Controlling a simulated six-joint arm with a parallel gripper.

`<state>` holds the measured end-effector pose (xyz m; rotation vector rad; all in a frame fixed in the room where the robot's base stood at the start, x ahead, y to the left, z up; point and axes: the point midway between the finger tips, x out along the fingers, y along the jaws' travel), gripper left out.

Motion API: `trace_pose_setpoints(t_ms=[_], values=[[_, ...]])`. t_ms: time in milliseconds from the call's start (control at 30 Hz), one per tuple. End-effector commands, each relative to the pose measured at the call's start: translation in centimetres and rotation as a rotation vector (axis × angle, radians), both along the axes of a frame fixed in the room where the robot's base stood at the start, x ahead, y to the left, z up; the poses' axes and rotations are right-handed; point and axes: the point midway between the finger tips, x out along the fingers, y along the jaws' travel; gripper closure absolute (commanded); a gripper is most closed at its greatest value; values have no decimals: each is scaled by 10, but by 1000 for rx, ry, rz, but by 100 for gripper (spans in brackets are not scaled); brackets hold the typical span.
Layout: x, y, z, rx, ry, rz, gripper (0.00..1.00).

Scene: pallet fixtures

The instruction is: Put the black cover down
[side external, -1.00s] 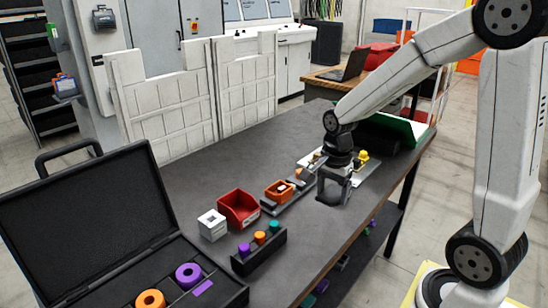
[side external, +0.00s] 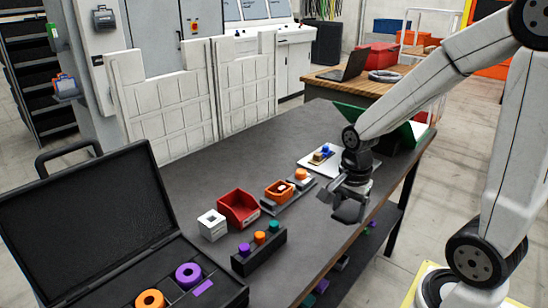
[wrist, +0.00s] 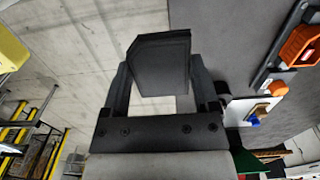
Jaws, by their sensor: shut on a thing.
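My gripper (side external: 352,190) is shut on the black cover (side external: 349,211) and holds it raised near the front right edge of the dark table. In the wrist view the black cover (wrist: 160,64) sits between the two fingers of my gripper (wrist: 160,88), its broad face showing. Bare concrete floor shows behind it there, with the table (wrist: 240,30) to the right. The cover looks clear of everything but the fingers.
A white plate (side external: 312,165) with a blue and a tan part lies behind the gripper. A fixture with orange parts (side external: 279,191), a red bin (side external: 238,207), a white block (side external: 212,224) and a black peg rack (side external: 259,252) stand further left. An open black case (side external: 85,215) is at far left.

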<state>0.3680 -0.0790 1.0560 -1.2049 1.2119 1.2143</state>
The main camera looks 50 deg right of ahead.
Motion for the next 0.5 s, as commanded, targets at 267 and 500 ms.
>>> trace_pose_setpoints(t_ms=[267, 500], values=[[28, -6, -13, 1, 2, 0, 100], [53, -11, -25, 0, 2, 0, 100]])
